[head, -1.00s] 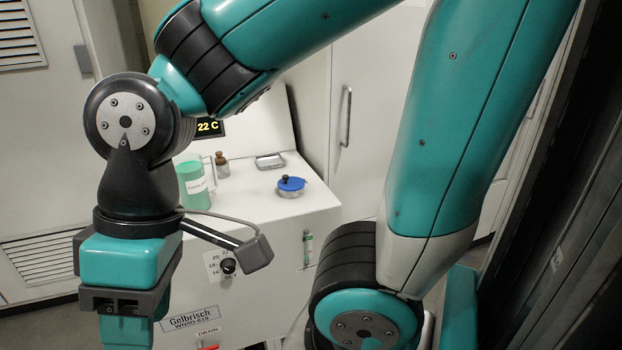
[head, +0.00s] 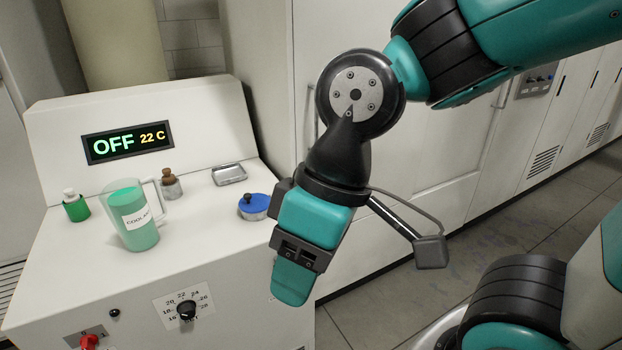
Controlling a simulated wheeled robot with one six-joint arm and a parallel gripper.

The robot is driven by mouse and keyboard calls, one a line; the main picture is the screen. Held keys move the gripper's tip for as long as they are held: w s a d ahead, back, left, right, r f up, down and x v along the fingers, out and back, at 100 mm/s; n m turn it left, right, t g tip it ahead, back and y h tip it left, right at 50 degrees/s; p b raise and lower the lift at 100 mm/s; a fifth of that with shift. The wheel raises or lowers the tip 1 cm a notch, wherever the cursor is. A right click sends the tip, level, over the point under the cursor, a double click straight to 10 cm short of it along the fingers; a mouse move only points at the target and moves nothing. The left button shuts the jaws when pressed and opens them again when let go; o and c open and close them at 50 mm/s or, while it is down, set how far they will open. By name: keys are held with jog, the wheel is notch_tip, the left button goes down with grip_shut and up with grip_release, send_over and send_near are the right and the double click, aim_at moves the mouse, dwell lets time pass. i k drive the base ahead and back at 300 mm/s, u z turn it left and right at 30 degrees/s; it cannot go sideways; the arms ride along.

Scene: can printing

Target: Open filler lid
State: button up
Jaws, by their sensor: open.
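The filler lid (head: 254,201) is a round blue lid with a dark knob on top. It sits closed on a short metal filler neck (head: 255,214) near the right side of the white machine's top (head: 205,235). My gripper (head: 292,288) points down, in front and to the right of the lid in the picture, by the machine's right edge. It is apart from the lid and holds nothing that I can see. I see the jaws side-on, so the gap between them is hidden.
A green coolant jug (head: 138,232), a small green bottle (head: 76,207), a brown-capped bottle (head: 171,186) and a metal dish (head: 229,174) stand on the machine top. The display (head: 128,142) reads OFF, 22 C. A dial (head: 186,310) and red switch (head: 89,342) are on the front.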

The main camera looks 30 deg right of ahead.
aim_at(254, 203)
jog(key=z, duration=0.15)
jog(key=i, duration=1)
